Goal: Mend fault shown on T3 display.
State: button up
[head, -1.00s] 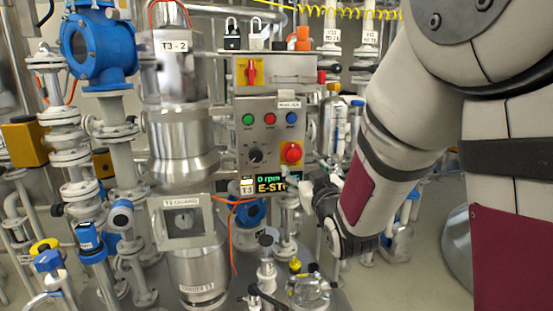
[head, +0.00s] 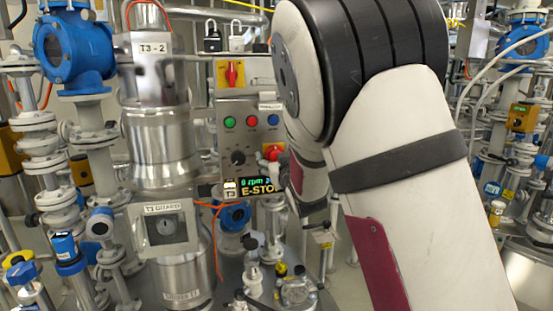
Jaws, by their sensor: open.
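The T3 display (head: 258,190) hangs below the control box, with a T3 label at its left. It reads "0 rpm" in green and "E-STO" in yellow; my arm cuts off its right end. The grey control box (head: 224,140) carries green (head: 230,121), red (head: 252,120) and blue (head: 273,119) buttons and a black rotary knob (head: 238,157). A red emergency-stop button (head: 272,150) on yellow sits at its lower right, right beside my arm in the picture. A red-and-yellow switch (head: 231,73) is above. My gripper is hidden behind my arm.
The steel T3 vessel (head: 160,150) with its T3 guard window (head: 165,226) stands left of the box. Blue valves (head: 75,48) and pipework crowd the left. Black (head: 212,40) and white (head: 236,40) padlocks hang above. More pipework (head: 520,120) fills the right.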

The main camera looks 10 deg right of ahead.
jog(key=shift+c, duration=0.4)
jog(key=c, duration=1.1)
jog(key=shift+o, duration=0.2)
jog(key=shift+m+b, duration=0.3)
jog(key=shift+b, duration=0.1)
jog(key=m+b, duration=0.4)
jog(key=b, duration=0.1)
jog(key=shift+f, duration=0.15)
jog(key=m+b, duration=0.4)
jog(key=shift+b, duration=0.35)
jog(key=o, duration=1.1)
